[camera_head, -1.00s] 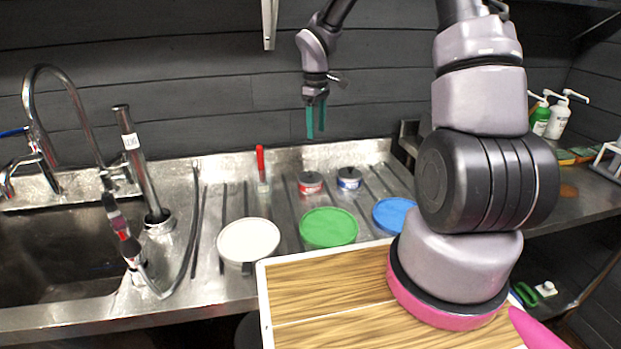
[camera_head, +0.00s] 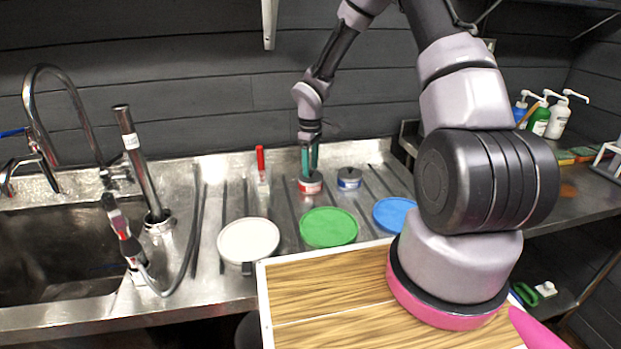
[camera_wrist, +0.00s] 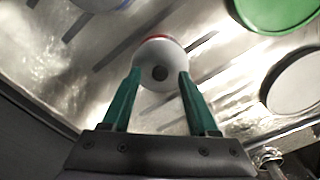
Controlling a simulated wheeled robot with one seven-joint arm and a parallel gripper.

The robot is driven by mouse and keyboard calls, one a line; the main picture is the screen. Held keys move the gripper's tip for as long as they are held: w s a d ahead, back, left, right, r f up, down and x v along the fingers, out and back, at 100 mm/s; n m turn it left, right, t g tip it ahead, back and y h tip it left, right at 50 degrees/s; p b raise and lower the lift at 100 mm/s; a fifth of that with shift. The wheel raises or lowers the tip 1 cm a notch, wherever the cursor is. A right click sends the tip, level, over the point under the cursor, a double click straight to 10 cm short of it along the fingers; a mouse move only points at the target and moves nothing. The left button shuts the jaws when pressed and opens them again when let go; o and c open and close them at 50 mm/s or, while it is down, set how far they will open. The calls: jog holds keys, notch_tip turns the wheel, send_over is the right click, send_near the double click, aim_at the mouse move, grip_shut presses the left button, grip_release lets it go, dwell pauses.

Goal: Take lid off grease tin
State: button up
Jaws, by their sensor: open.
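Two small tins stand at the back of the steel drainer: a red-banded tin (camera_head: 310,187) and a blue-banded tin (camera_head: 349,179). I cannot read a label that tells which one is the grease tin. My gripper (camera_head: 309,173) points down, directly over the red-banded tin.
White (camera_head: 248,240), green (camera_head: 329,227) and blue (camera_head: 394,214) round lids lie in front of the tins. The sink (camera_head: 60,245) and tap are at left, pump bottles (camera_head: 540,121) at right. A wood-topped board (camera_head: 320,295) is nearest.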

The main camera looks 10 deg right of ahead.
jog(key=shift+f, duration=0.55)
grip_shut()
jog(key=shift+r, duration=0.15)
